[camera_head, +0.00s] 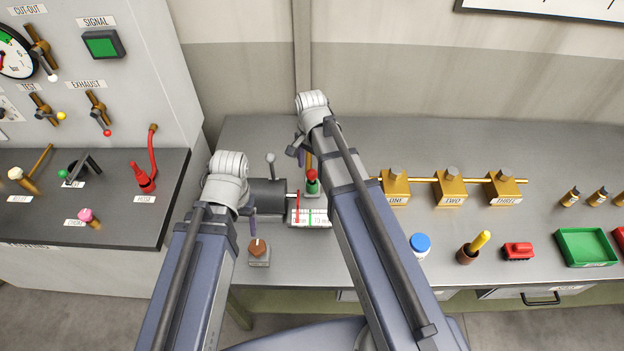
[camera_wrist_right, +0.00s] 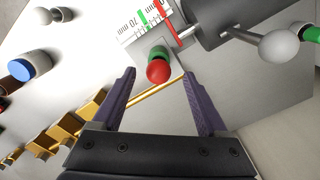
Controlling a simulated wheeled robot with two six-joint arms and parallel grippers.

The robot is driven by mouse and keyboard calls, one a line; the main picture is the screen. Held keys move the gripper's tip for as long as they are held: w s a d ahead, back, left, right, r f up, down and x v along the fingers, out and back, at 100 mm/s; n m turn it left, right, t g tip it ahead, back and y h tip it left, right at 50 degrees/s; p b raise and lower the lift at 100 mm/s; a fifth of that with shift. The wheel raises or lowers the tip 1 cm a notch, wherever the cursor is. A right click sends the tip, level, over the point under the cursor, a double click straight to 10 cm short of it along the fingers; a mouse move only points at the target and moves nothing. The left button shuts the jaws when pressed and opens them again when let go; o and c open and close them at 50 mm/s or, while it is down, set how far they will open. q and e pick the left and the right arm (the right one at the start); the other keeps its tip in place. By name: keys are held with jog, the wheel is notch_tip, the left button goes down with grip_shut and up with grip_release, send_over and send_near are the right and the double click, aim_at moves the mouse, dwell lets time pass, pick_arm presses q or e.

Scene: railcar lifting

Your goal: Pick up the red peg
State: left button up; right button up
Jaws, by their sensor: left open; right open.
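A red round-topped peg (camera_head: 312,175) with a green part below it stands upright behind the white scale on the bench. In the right wrist view its red top (camera_wrist_right: 158,72) and green part show near the line between my fingertips. My right gripper (camera_wrist_right: 159,75) is open, with one purple finger on each side of the peg in that view. I cannot tell how far above or around it the fingers are. In the head view my right arm hides most of that gripper.
A dark cylinder (camera_head: 267,197) with a rod and a white scale (camera_head: 308,218) with red and green marks lie beside the peg. Brass blocks (camera_head: 450,190) on a rod stand to the right.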

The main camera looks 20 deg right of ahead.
aim_at(312, 171)
notch_tip(312, 171, down, 5)
jog(key=b, duration=0.4)
jog(key=shift+d+r, duration=0.15)
jog(key=shift+r, duration=0.05)
jog(key=shift+r, duration=0.1)
jog(key=shift+c, duration=0.3)
grip_shut()
